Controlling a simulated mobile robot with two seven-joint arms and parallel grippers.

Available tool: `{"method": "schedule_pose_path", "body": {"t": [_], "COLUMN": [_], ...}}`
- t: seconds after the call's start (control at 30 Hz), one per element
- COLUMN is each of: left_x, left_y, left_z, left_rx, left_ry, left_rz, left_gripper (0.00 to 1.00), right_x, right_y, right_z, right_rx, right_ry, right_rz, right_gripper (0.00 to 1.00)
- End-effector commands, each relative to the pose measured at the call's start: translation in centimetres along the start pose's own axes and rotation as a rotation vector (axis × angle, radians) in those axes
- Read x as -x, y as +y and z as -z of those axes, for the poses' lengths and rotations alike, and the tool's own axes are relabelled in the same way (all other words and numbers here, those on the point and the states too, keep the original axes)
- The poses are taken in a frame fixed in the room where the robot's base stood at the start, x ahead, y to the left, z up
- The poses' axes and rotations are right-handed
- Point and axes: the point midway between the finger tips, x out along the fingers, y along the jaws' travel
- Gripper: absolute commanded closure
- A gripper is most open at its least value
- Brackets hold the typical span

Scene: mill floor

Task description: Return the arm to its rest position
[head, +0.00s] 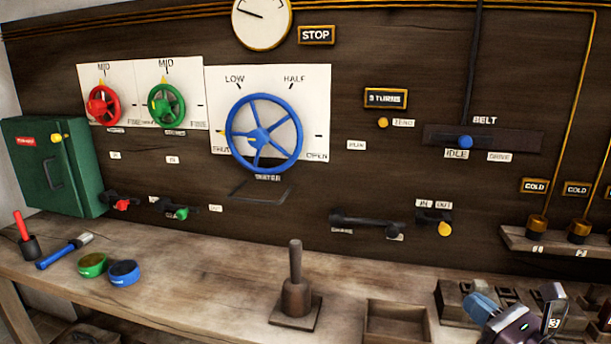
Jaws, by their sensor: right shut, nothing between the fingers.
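My right gripper (512,322) shows in part at the bottom right corner, low in front of the bench's slotted wooden blocks. It is shut with nothing between its fingers, and the picture's edge cuts off the arm behind it. My left gripper is not in view.
The wooden bench (190,290) carries a green box (75,190), a red-handled tool (24,235), a blue-handled tool (60,255), green (92,265) and blue (124,272) rings, a wooden peg stand (296,295) and an open tray (395,308). Handwheels and levers line the back panel (370,100).

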Motion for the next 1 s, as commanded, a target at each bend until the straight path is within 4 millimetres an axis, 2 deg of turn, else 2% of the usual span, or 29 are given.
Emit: {"method": "schedule_pose_path", "body": {"t": [0.1,0.27,0.43,0.53,0.6,0.7,1.0], "left_x": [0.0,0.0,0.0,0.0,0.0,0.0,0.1], "left_y": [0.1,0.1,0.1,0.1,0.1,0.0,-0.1], "left_z": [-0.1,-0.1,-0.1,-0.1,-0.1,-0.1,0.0], "left_rx": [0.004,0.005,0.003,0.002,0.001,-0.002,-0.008], "left_ry": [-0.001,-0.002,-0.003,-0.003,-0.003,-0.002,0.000], "left_rz": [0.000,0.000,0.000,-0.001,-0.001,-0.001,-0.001], "left_gripper": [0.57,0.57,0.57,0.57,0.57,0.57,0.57], "right_x": [2.8,7.6,13.8,17.9,20.6,23.4,28.8], "right_y": [0.3,0.8,2.7,4.9,6.5,8.7,13.8], "right_z": [3.2,7.9,12.9,15.5,16.9,18.1,19.4], "right_rx": [-0.436,-0.989,-1.512,-1.793,-1.948,-2.102,-2.331], "right_ry": [-0.006,-0.035,-0.106,-0.176,-0.233,-0.308,-0.499], "right_rz": [0.211,0.526,0.897,1.146,1.313,1.510,1.933], "right_gripper": [1.00,1.00,1.00,1.00,1.00,1.00,1.00]}}
